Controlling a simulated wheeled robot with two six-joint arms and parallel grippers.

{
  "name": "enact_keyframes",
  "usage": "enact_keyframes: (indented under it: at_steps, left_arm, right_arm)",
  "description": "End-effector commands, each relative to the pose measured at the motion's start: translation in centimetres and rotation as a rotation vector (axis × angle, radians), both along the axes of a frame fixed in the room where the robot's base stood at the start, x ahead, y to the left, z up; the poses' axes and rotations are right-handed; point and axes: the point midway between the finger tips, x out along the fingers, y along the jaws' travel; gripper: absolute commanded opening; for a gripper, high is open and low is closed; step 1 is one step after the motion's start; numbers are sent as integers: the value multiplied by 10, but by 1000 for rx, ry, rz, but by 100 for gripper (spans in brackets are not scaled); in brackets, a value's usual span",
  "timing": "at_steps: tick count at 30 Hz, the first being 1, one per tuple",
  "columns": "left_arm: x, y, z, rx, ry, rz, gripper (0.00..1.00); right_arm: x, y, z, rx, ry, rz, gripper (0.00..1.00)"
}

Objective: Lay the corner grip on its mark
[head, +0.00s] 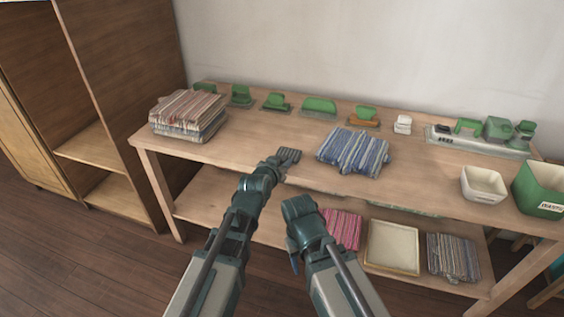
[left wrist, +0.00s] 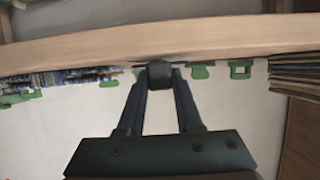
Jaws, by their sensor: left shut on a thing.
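My left gripper (head: 284,160) reaches over the front of the upper tabletop, between the striped rug stack and the blue rug. In the left wrist view the fingers of the gripper (left wrist: 160,88) are shut on a small dark block, which I take to be the corner grip (left wrist: 159,74). It is held at the fingertips, near the table edge in that picture; I cannot tell whether it touches anything. I cannot make out its mark. My right gripper (head: 294,262) hangs low in front of the table, mostly hidden by its own arm.
A striped rug stack (head: 187,113) lies left on the tabletop (head: 245,140), a blue rug (head: 353,151) in the middle. Green-handled tools, including one (head: 318,105), line the back. A white bin (head: 484,185) and green bin (head: 540,187) stand right. The lower shelf holds rugs and a tray (head: 392,246).

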Motion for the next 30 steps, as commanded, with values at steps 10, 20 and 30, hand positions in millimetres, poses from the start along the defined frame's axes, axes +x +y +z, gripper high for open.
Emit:
enact_keyframes:
  at_steps: [10, 20, 30]
  left_arm:
    - [0, 0, -5, 0, 0, 0, 45]
    - [0, 0, -5, 0, 0, 0, 69]
    - [-13, 3, 3, 0, 0, 1, 69]
  right_arm:
    - [0, 0, -5, 0, 0, 0, 50]
    - [0, 0, -5, 0, 0, 0, 50]
    - [0, 0, 3, -1, 0, 0, 50]
